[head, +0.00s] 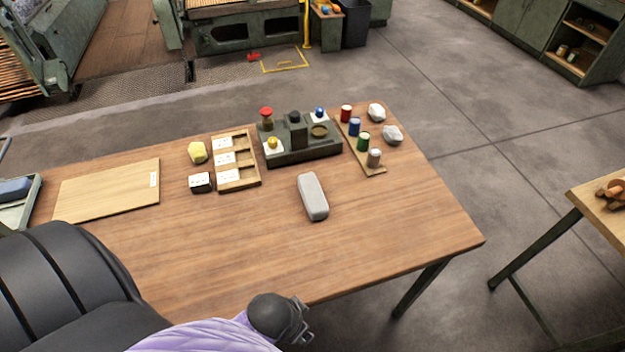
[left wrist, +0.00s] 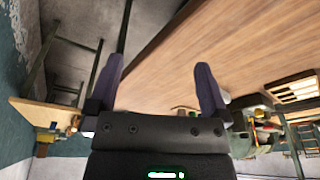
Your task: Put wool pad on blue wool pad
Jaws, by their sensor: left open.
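A light grey rounded pad (head: 313,196), which I take as the wool pad, lies alone on the wooden table, right of the middle. A blue pad (head: 14,188) lies in a pale tray (head: 34,198) at the left edge of the head view, partly cut off. My left gripper (head: 302,322) is low in the head view, at the table's front edge, below and apart from the grey pad. Its two fingers are spread and empty in the left wrist view (left wrist: 158,70). Neither pad is recognisable in that view. My right gripper is not seen.
A flat wooden board (head: 108,190) lies right of the tray. A compartment box (head: 247,180), a dark green stand (head: 325,148), a rack with several coloured spools (head: 375,168) and pale stones (head: 393,133) line the back. The table (head: 400,225) is clear around the grey pad.

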